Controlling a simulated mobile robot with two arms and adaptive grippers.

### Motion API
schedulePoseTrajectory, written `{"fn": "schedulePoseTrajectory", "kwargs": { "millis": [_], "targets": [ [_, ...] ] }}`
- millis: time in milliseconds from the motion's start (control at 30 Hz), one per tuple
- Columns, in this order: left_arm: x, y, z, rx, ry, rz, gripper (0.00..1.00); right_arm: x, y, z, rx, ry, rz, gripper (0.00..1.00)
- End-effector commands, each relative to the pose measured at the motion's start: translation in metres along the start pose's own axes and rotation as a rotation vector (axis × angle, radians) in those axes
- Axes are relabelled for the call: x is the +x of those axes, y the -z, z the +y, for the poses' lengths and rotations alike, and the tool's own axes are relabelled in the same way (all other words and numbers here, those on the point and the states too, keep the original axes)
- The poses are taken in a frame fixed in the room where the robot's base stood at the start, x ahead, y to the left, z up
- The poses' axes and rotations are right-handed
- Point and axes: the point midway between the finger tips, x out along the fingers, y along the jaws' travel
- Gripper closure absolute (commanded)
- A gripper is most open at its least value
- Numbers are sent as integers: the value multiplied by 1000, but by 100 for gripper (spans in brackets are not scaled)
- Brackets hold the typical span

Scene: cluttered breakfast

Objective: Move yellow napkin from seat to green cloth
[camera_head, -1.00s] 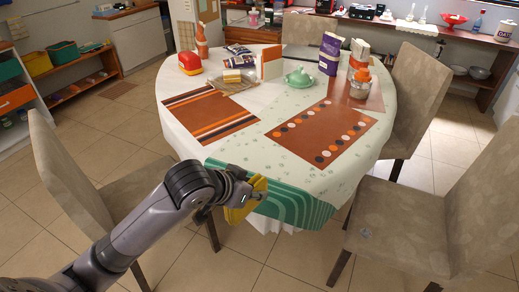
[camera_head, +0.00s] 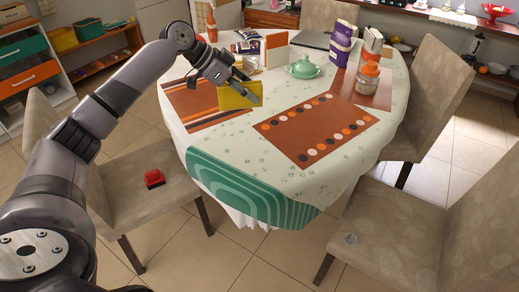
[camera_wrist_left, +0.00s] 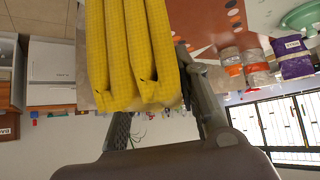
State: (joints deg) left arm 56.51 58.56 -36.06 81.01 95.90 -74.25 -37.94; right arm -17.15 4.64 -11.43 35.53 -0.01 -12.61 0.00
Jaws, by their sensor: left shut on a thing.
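The yellow napkin (camera_head: 238,97) is folded and held in my left gripper (camera_head: 246,86) over the left part of the round table, in front of the striped placemat. In the left wrist view the napkin (camera_wrist_left: 124,50) hangs in folds between my fingers. The green cloth (camera_head: 250,190), with pale curved stripes, drapes over the table's front edge, nearer to me than the napkin and apart from it. The left chair's seat (camera_head: 125,205) carries a small red object (camera_head: 154,178). My right gripper is not in view.
A striped orange placemat (camera_head: 190,98) and a dotted orange placemat (camera_head: 315,130) lie on the table. A green lidded dish (camera_head: 303,67), a purple package (camera_head: 341,45) and a jar (camera_head: 367,82) stand behind. Another chair (camera_head: 390,225) stands at right.

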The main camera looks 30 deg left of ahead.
Motion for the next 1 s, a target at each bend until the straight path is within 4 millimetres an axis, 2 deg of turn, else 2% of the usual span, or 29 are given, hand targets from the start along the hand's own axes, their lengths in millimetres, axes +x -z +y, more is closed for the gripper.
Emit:
{"fn": "schedulePoseTrajectory", "kwargs": {
  "millis": [33,200,500,767,1000],
  "targets": [
    [8,-11,0,-5,-2,-7,94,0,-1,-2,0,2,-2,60],
    [41,-44,1,-6,-2,-8,94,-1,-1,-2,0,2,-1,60],
    [91,-93,1,-5,-1,-4,94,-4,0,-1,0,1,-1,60],
    [106,-108,1,-3,-1,-3,94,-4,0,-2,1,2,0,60],
    [130,-132,1,-5,0,-4,94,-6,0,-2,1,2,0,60]
  ]
}}
